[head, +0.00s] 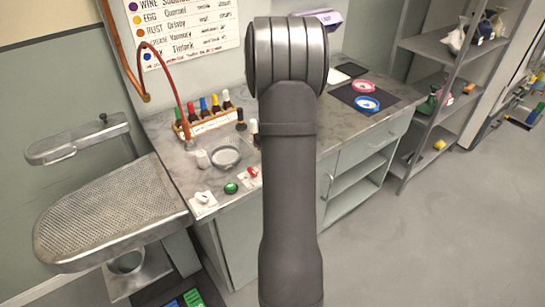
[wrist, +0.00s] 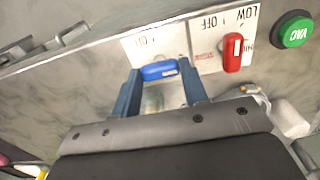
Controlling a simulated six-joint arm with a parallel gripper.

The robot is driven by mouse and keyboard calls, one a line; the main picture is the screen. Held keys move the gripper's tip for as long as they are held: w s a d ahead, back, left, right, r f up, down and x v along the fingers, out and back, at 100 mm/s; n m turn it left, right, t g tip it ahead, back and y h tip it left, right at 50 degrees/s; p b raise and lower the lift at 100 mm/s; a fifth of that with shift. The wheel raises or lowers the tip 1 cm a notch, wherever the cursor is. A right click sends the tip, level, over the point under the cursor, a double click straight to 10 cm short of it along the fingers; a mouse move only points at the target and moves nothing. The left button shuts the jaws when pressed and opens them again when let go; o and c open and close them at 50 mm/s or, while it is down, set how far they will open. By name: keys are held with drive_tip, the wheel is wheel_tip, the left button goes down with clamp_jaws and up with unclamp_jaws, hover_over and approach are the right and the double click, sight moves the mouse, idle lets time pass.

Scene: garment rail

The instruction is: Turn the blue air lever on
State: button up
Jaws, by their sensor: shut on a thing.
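The blue air lever (wrist: 159,71) shows in the wrist view, lying roughly crosswise on a white label plate (wrist: 160,42). My gripper (wrist: 158,73) is shut on it, with one blue-grey finger at each end of the lever. Lettering on the plate beside it is partly covered and hard to read. In the head view my own arm hides the gripper and the blue lever.
A red lever (wrist: 233,52) stands right of the blue one on a plate marked OFF and LOW; a green VAC button (wrist: 294,31) is farther right. In the head view, coloured bottles (head: 210,107) and a round dish (head: 226,156) stand on the counter (head: 172,152).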

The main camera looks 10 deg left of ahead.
idle(0.4)
drive_tip(key=o, duration=1)
drive_tip(key=shift+r, duration=0.1)
wheel_tip(320, 180, up, 17)
drive_tip(key=shift+r, duration=0.15)
wheel_tip(320, 180, down, 18)
drive_tip(key=shift+r, duration=0.25)
drive_tip(key=shift+r, duration=0.15)
